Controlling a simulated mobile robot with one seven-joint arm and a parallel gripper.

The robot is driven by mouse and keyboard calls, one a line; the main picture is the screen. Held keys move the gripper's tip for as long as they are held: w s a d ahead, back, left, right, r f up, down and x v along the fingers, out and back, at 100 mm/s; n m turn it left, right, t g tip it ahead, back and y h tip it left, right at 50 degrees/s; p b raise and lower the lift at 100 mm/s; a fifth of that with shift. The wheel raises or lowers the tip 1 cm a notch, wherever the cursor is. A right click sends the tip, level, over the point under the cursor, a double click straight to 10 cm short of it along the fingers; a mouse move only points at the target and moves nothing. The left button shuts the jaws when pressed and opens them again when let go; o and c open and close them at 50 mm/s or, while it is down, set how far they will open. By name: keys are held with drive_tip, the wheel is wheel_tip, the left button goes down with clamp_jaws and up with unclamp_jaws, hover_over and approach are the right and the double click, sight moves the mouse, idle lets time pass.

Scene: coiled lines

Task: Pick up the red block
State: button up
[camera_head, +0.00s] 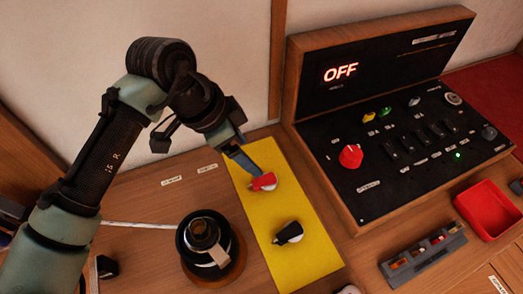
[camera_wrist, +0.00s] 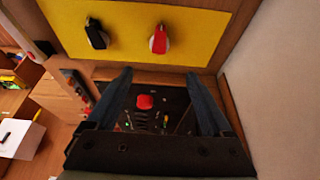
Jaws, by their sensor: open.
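The red block (camera_head: 263,182), a small red piece with a white part, lies on the yellow mat (camera_head: 258,222). In the wrist view the red block (camera_wrist: 159,40) is above the line between the fingertips, outside the jaws. My gripper (camera_head: 247,162) is open and empty, with a fingertip close to the block in the head view; contact cannot be told. In the wrist view my gripper (camera_wrist: 158,76) shows both fingers spread apart. A black piece (camera_head: 289,233) with a white part lies lower on the mat; it also shows in the wrist view (camera_wrist: 96,35).
A black control panel (camera_head: 345,210) with a red knob (camera_head: 351,156) and a lit OFF display (camera_head: 341,73) stands right of the mat. A dark spool (camera_head: 190,232) with a pale line stands left. A red tray (camera_head: 489,208) and a grey rack (camera_head: 423,255) are at right.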

hover_over(265, 180)
drive_tip(key=s+a, duration=0.1)
drive_tip(key=a, duration=0.1)
drive_tip(key=f, duration=0.6)
drive_tip(key=shift+d+f, duration=0.15)
drive_tip(key=shift+d, duration=0.05)
drive_tip(key=shift+a+p+x, duration=0.2)
drive_tip(key=shift+p+x, duration=0.15)
drive_tip(key=shift+x, duration=1.15)
drive_tip(key=shift+a+p+x, duration=0.2)
drive_tip(key=shift+p+x, duration=0.1)
drive_tip(key=shift+x, duration=1.15)
drive_tip(key=shift+f, duration=0.15)
clamp_jaws()
